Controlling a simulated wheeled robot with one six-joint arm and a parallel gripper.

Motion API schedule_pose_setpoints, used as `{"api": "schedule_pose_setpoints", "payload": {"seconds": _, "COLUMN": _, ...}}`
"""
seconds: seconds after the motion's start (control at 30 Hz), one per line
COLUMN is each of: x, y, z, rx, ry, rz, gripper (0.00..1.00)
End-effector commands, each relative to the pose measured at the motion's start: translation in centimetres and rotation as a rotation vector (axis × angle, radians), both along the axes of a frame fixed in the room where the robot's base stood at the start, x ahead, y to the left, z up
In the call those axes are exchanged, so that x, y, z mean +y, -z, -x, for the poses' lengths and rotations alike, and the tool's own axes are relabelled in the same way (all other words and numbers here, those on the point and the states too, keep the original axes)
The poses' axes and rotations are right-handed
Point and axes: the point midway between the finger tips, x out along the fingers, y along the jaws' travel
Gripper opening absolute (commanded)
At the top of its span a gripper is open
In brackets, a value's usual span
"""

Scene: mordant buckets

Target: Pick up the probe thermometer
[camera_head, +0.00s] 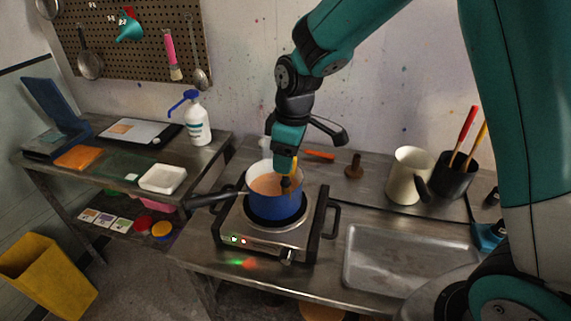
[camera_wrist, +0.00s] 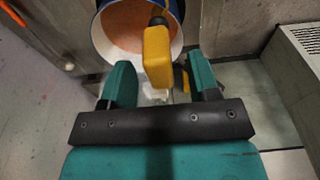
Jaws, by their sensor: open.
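The probe thermometer (camera_wrist: 158,57) has a yellow body with a dark collar toward the pot. In the wrist view it lies between my two teal fingers, with a gap on either side. In the head view a bit of its yellow (camera_head: 295,164) shows beside my fingers. The blue pot (camera_head: 273,209), white inside with orange liquid, sits on the hot plate (camera_head: 262,242); its rim also shows in the wrist view (camera_wrist: 181,38). My gripper (camera_wrist: 161,70) is open and points down at the pot; it also shows in the head view (camera_head: 286,164). The probe's lower end is hidden.
The pot's dark handle (camera_head: 212,199) sticks out left.

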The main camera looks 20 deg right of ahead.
Motion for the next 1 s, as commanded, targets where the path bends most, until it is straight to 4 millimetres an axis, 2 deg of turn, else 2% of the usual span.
{"api": "schedule_pose_setpoints", "payload": {"seconds": 0.2, "x": 0.2, "y": 2.5, "z": -0.2, "rx": 0.001, "ry": 0.0, "rz": 0.0, "gripper": 0.55}}
{"api": "schedule_pose_setpoints", "payload": {"seconds": 0.43, "x": 0.3, "y": 2.8, "z": -0.2, "rx": -0.001, "ry": 0.0, "rz": 0.0, "gripper": 0.55}}
{"api": "schedule_pose_setpoints", "payload": {"seconds": 0.47, "x": 0.3, "y": 2.8, "z": -0.2, "rx": -0.001, "ry": 0.0, "rz": 0.0, "gripper": 0.53}}
{"api": "schedule_pose_setpoints", "payload": {"seconds": 0.6, "x": 0.3, "y": 2.8, "z": -0.2, "rx": -0.001, "ry": 0.0, "rz": -0.001, "gripper": 0.21}}
{"api": "schedule_pose_setpoints", "payload": {"seconds": 0.7, "x": 0.2, "y": 2.8, "z": -0.2, "rx": -0.001, "ry": 0.0, "rz": -0.001, "gripper": 0.02}}
{"api": "schedule_pose_setpoints", "payload": {"seconds": 1.0, "x": 0.3, "y": 2.7, "z": -0.2, "rx": -0.002, "ry": 0.0, "rz": -0.001, "gripper": 0.02}}
